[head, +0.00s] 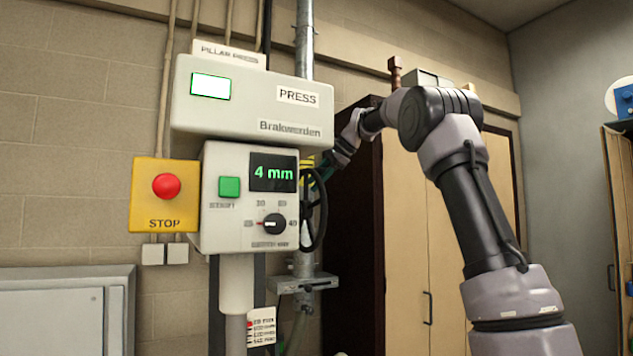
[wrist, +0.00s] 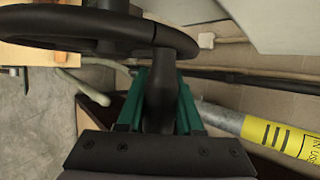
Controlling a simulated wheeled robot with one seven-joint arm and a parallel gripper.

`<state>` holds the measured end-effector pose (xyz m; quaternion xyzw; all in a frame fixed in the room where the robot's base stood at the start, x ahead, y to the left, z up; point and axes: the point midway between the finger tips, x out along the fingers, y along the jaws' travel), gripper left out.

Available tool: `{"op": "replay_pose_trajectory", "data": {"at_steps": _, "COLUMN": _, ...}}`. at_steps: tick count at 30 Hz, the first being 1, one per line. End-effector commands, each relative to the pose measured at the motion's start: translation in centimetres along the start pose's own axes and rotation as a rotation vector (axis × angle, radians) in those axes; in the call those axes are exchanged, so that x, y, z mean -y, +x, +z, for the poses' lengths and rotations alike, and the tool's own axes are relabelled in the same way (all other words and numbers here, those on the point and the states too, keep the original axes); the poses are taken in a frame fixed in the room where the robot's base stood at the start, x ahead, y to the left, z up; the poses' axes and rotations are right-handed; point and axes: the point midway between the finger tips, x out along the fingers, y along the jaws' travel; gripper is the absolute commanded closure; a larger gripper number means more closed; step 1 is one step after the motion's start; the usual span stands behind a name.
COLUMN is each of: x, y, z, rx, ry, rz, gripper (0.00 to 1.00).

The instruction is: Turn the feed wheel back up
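The feed wheel (head: 319,212) is a black wheel on the right side of the press head, seen nearly edge-on in the head view. In the wrist view its thick black rim (wrist: 85,28) fills the top left. A black grip piece (wrist: 160,85) of the wheel runs down between my gripper's (wrist: 160,80) two green fingers, which sit close against both its sides. In the head view my gripper (head: 325,172) is at the wheel's upper part, partly hidden by the press. The display (head: 273,173) reads "4 mm" in green.
The press housing (head: 252,105) stands just left of the wheel, with a green START button (head: 229,187), a dial (head: 273,224) and a red STOP button (head: 166,186). A metal pipe (head: 304,40) runs behind. A tall cabinet (head: 405,230) stands to the right.

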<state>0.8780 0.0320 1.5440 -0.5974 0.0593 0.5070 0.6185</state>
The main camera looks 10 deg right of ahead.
Motion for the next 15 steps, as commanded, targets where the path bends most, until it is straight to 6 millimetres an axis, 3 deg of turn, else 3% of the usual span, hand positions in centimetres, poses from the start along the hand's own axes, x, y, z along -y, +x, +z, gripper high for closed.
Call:
{"op": "replay_pose_trajectory", "data": {"at_steps": 1, "x": -0.6, "y": 0.9, "z": -0.2, "rx": 0.006, "ry": 0.008, "rz": 0.019, "gripper": 0.57}}
{"op": "replay_pose_trajectory", "data": {"at_steps": 3, "x": -0.5, "y": 0.8, "z": -0.2, "rx": 0.006, "ry": 0.008, "rz": 0.017, "gripper": 0.36}}
{"op": "replay_pose_trajectory", "data": {"at_steps": 15, "x": -0.2, "y": -0.3, "z": -0.1, "rx": 0.002, "ry": 0.004, "rz": 0.007, "gripper": 0.36}}
